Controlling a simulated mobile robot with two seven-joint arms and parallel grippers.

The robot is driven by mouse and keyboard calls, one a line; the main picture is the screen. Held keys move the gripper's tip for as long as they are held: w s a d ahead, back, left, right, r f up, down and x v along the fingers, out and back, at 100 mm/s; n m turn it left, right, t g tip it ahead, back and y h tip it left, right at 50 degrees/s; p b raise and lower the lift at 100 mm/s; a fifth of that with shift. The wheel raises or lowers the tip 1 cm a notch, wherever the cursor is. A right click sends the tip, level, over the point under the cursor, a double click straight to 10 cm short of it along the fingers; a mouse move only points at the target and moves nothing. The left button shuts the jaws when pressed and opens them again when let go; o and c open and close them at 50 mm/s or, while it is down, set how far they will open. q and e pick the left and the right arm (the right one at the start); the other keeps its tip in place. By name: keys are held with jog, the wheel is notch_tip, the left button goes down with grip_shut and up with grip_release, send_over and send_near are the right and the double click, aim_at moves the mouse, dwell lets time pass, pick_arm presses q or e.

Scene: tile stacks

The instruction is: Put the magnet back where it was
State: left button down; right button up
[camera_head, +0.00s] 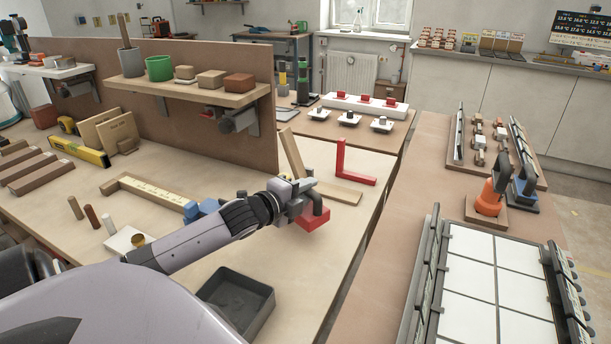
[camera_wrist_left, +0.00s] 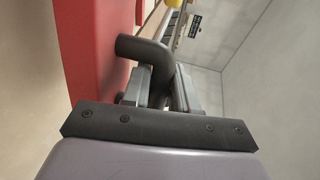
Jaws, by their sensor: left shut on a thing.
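The magnet appears as a red block (camera_head: 316,219) with a dark bent handle, at the middle of the bench in the head view. My left gripper (camera_head: 308,192) is shut on that handle from above and behind. In the left wrist view the red block (camera_wrist_left: 88,45) fills the upper left, and the curved handle (camera_wrist_left: 148,50) runs between the fingers of my left gripper (camera_wrist_left: 165,88). I cannot tell whether the block touches the bench top or hangs slightly above it. My right gripper is not in view.
A black open tray (camera_head: 262,310) sits nearer, below my forearm. A wooden panel with a shelf (camera_head: 180,95) stands behind. Bench (camera_head: 335,245) right of the magnet is clear.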

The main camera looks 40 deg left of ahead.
aim_at(305, 207)
pick_arm(q)
jog(key=shift+w+f, duration=0.1)
jog(key=shift+f, duration=1.9)
jog(key=shift+f, duration=0.1)
jog(key=c, duration=1.2)
grip_release()
jog(key=shift+f+b, duration=0.3)
jog(key=shift+f, duration=0.05)
jog(key=shift+c, duration=0.2)
jog(key=o, duration=0.4)
jog(key=shift+c, duration=0.2)
jog(key=shift+r, duration=0.2)
jog(key=shift+s+d, duration=0.1)
jog(key=shift+s, duration=0.65)
jog(key=s+r, duration=0.2)
jog(key=s, duration=0.8)
jog(key=shift+s+d+r+p, duration=0.15)
jog(key=shift+s+d+p, duration=0.1)
jog(key=shift+p, duration=0.15)
